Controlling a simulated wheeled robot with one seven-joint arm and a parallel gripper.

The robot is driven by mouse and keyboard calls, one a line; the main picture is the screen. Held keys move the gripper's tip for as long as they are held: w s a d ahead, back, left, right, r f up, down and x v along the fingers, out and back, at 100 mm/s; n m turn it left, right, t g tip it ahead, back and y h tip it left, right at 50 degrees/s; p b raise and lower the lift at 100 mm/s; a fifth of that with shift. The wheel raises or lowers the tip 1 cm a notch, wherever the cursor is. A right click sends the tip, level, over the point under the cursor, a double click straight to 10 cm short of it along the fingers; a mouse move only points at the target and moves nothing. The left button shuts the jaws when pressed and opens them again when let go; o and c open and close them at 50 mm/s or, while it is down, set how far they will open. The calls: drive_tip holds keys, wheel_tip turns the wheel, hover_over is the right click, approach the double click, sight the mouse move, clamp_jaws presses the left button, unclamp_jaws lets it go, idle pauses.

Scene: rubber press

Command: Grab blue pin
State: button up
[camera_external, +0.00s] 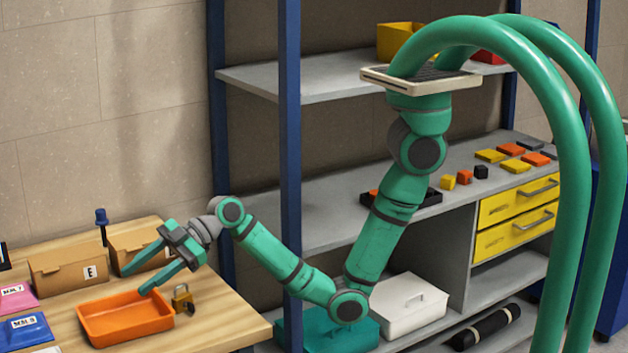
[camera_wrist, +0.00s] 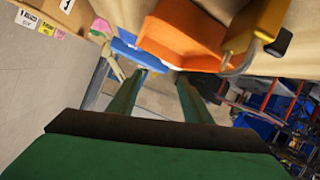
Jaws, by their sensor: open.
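The dark blue pin (camera_external: 101,219) stands upright, its wide head on top and its thin stem reaching down between two cardboard boxes. Its lower end is hidden, and I cannot make it out in the wrist view. My gripper (camera_external: 136,281) is open and empty, its green fingers spread apart. In the external view it is to the right of the pin and lower, pointing left over the area by the orange tray. My gripper's fingers (camera_wrist: 160,82) also show in the wrist view with nothing between them.
The orange tray (camera_external: 93,337) lies on the wooden table (camera_external: 217,318), with a brass padlock (camera_external: 182,298) beside it. Cardboard boxes (camera_external: 60,275) stand behind. A blue labelled item (camera_external: 25,335) and a pink one (camera_external: 15,299) lie left. A blue shelf post (camera_external: 290,150) rises near my arm.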

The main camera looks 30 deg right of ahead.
drive_tip(key=w+d+r+m+t, duration=0.15)
drive_tip(key=w+m+t, duration=0.3)
drive_tip(key=w, duration=1.35)
drive_tip(key=m+t+h, duration=0.2)
drive_tip(key=m+t, duration=0.1)
drive_tip(key=m, duration=0.3)
approach(105, 214)
drive_tip(key=shift+n, duration=0.25)
drive_tip(key=x, duration=1)
drive_tip(key=shift+w+a, duration=0.1)
drive_tip(key=shift+a, duration=0.1)
drive_tip(key=shift+w+x, duration=0.25)
drive_tip(key=shift+x, duration=2.3)
drive_tip(key=shift+d+f, duration=0.15)
drive_tip(key=shift+d, duration=0.05)
drive_tip(key=shift+c, duration=0.3)
drive_tip(key=shift+f, duration=0.1)
clamp_jaws()
